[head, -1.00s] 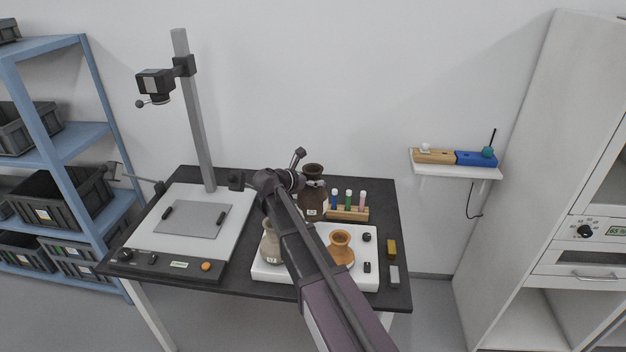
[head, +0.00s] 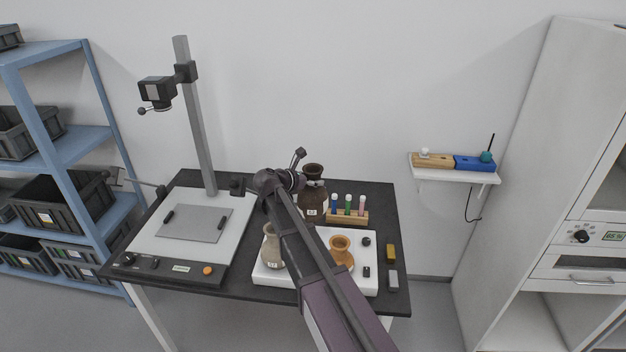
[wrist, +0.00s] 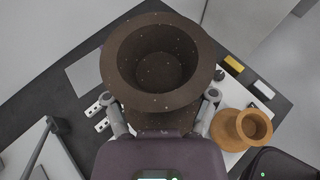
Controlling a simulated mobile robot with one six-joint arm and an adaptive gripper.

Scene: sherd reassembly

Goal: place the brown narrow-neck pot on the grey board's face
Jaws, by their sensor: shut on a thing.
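The brown narrow-neck pot (head: 313,191) is upright in the head view, behind my arm at the back middle of the table. In the wrist view its wide dark mouth (wrist: 158,62) fills the upper middle. My gripper (wrist: 162,112) is shut on the pot, one finger on each side below the rim. My arm hides part of the pot in the head view, and I cannot tell whether its base touches anything.
A white tray (head: 317,285) holds a pale pot (head: 270,248) and an orange pot (head: 341,251). A wooden rack (head: 347,217) with colored vials stands right of the brown pot. The copy stand's column (head: 194,120) and camera (head: 157,91) rise behind the board.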

